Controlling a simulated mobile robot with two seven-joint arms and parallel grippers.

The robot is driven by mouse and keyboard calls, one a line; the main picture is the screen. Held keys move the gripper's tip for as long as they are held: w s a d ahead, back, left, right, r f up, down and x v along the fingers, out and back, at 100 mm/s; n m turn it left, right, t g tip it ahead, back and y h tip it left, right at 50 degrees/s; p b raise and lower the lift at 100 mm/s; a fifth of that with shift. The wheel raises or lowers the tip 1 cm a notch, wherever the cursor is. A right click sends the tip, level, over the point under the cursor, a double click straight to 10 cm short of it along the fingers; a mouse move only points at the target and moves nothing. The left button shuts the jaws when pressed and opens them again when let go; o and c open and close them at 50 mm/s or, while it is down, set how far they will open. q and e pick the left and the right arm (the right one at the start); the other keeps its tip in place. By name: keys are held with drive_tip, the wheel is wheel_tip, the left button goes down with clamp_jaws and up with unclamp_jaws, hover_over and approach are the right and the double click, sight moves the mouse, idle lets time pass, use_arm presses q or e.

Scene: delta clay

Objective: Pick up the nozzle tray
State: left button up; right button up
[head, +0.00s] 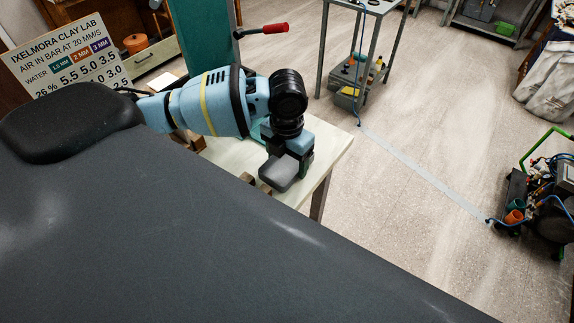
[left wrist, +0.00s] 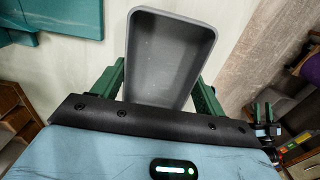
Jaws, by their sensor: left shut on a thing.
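The nozzle tray is a grey, empty, rounded rectangular tray (left wrist: 165,60) in the left wrist view, between the two green fingers of my left gripper (left wrist: 160,88). In the head view the tray (head: 278,173) shows as a small grey block shape just below my left gripper (head: 288,160), near the right end of the pale table (head: 235,158). My left gripper is shut on the tray. Whether the tray touches the tabletop I cannot tell.
Brown blocks (head: 247,179) lie on the pale table beside the tray. A sign (head: 66,65) and a green column with a red-handled lever (head: 262,30) stand behind. A grey metal stand (head: 352,45) is farther back. Open floor (head: 400,140) lies to the right, with a cart (head: 540,190) at its edge.

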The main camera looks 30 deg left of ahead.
sight(287, 168)
use_arm(q)
drive_tip(key=shift+r, duration=0.1)
drive_tip(key=shift+c, duration=0.4)
drive_tip(key=shift+r, duration=0.5)
wheel_tip(287, 168, up, 2)
drive_tip(key=shift+r, duration=0.1)
drive_tip(key=s+d+r, duration=0.1)
drive_tip(key=s+d, duration=1)
drive_tip(key=shift+s+r, duration=0.25)
drive_tip(key=shift+r, duration=0.05)
